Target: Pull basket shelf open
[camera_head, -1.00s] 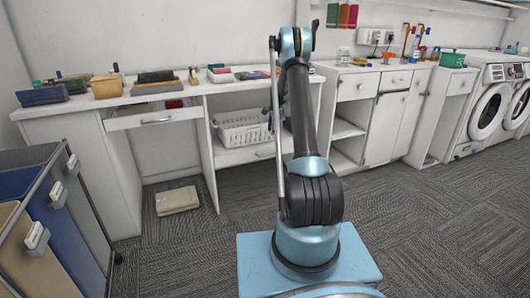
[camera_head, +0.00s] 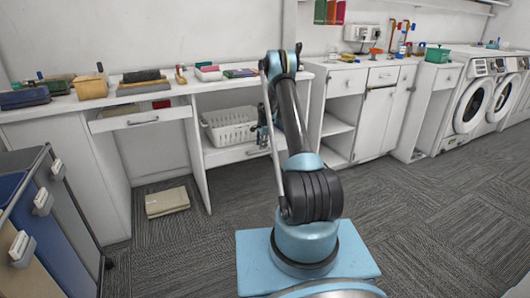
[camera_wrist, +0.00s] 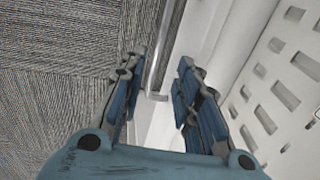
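The basket shelf (camera_head: 230,155) is a white pull-out shelf low in the open bay of the counter, bearing a white slotted basket (camera_head: 230,126). The basket also shows at the right of the wrist view (camera_wrist: 274,95). The shelf's metal bar handle (camera_wrist: 163,62) runs between my gripper's fingers in the wrist view. My gripper (camera_wrist: 160,64) is open, with one blue finger on each side of the bar. In the head view my gripper (camera_head: 264,136) is at the shelf's front right, partly hidden by my arm. The shelf looks pushed in.
An upper drawer (camera_head: 140,119) stands left of the bay. A beige folded item (camera_head: 167,201) lies on the carpet below it. Sorting bins (camera_head: 50,235) stand at the front left.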

